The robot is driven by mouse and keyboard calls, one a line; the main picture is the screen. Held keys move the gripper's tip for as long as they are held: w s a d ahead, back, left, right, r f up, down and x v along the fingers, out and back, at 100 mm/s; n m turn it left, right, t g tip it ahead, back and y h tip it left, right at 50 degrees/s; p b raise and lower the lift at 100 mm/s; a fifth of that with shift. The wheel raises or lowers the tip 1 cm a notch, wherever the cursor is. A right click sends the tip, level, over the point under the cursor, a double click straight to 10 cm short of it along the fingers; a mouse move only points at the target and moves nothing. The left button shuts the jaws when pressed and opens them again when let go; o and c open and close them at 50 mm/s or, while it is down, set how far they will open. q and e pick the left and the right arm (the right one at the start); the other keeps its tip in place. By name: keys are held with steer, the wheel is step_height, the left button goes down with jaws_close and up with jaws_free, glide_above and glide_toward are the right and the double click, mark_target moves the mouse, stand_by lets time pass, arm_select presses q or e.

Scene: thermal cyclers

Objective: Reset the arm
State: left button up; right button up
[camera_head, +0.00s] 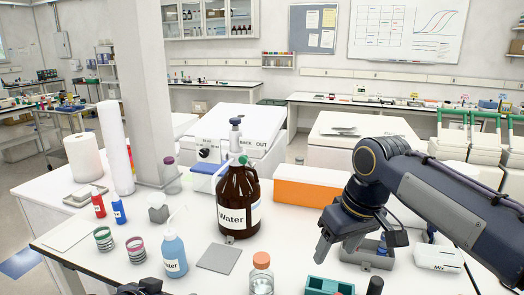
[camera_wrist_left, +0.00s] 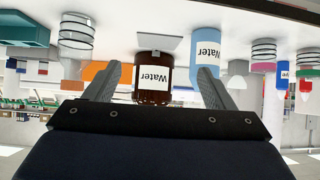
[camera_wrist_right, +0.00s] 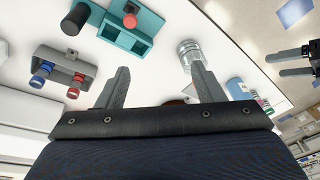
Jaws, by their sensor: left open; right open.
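My right arm comes in from the right in the head view. My right gripper (camera_head: 336,246) hangs above the bench, right of the brown Water bottle (camera_head: 238,200). In the right wrist view its two fingers (camera_wrist_right: 160,72) are spread with nothing between them. My left gripper (camera_head: 142,288) shows only as a dark part at the bottom edge of the head view. In the left wrist view its fingers (camera_wrist_left: 160,72) are apart and empty, with the brown bottle (camera_wrist_left: 153,88) seen beyond them. The left gripper also shows at the right of the right wrist view (camera_wrist_right: 298,62).
A blue Water wash bottle (camera_head: 174,255), grey pad (camera_head: 219,257), orange-lidded jar (camera_head: 261,275), teal rack (camera_head: 328,286) and grey tube holder (camera_head: 366,252) stand on the bench. An orange box (camera_head: 308,187) is behind.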

arm_select(q)
steer(key=s+n+g, duration=0.4)
steer(key=s+n, duration=0.1)
steer(key=s, duration=1.5)
steer(key=shift+s+a+f+h, duration=0.2)
steer(key=shift+a+f+h, duration=0.2)
steer(key=shift+f, duration=0.05)
arm_select(e)
steer(key=s+d+f+m+t+y, duration=0.1)
steer(key=s+d+f+m+t, duration=0.1)
steer(key=s+f, duration=0.5)
steer(key=s+d+f+m+t, duration=0.1)
steer(key=s+d+f+m, duration=0.3)
steer(key=s, duration=0.9)
step_height(320, 180, down, 3)
steer(key=shift+s+t+y, duration=0.4)
